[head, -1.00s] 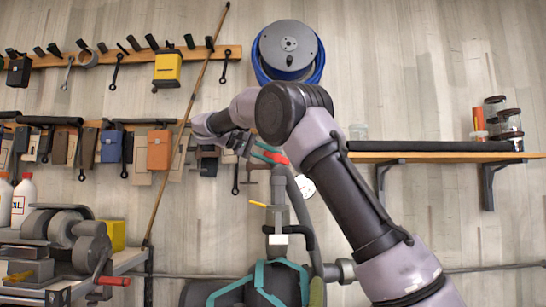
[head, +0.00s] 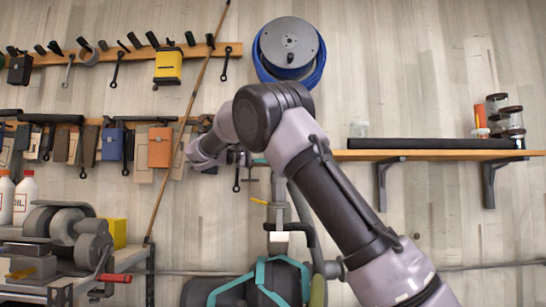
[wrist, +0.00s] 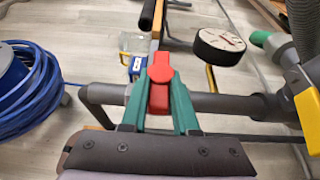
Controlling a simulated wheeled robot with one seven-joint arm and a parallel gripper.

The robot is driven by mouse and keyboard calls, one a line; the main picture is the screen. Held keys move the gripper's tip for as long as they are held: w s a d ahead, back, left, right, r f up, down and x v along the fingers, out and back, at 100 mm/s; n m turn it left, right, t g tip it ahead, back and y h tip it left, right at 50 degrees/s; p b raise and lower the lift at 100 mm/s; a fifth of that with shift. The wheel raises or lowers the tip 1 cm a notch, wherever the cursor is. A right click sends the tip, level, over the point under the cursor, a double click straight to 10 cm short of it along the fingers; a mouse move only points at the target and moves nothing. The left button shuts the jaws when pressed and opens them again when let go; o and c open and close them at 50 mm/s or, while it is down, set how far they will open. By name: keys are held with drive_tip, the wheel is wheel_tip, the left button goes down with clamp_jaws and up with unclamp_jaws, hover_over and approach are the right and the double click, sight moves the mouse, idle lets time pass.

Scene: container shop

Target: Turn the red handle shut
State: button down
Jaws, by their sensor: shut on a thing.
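The red handle (wrist: 159,85) shows in the wrist view, on a grey pipe (wrist: 215,106) that runs left to right. The handle points up the picture, across the pipe. My gripper (wrist: 160,72) has its green fingers on either side of the handle and is shut on it. In the head view my arm hides the handle and most of the gripper; only a bit of green finger shows beside the arm.
A round white-faced gauge (wrist: 219,39) and a yellow lever (wrist: 307,122) are right of the handle. A blue hose reel (head: 290,48) hangs on the wall above. A wooden shelf (head: 440,156) is at right, a tool rack (head: 125,60) at left.

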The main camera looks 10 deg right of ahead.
drive_tip(key=c, duration=0.7)
unclamp_jaws()
drive_tip(key=a, duration=0.3)
drive_tip(key=s+a, duration=0.1)
drive_tip(key=a, duration=0.3)
drive_tip(key=s+a, duration=0.1)
drive_tip(key=a, duration=0.2)
drive_tip(key=shift+a+f, duration=0.1)
drive_tip(key=shift+a, duration=0.2)
drive_tip(key=shift+s, duration=0.1)
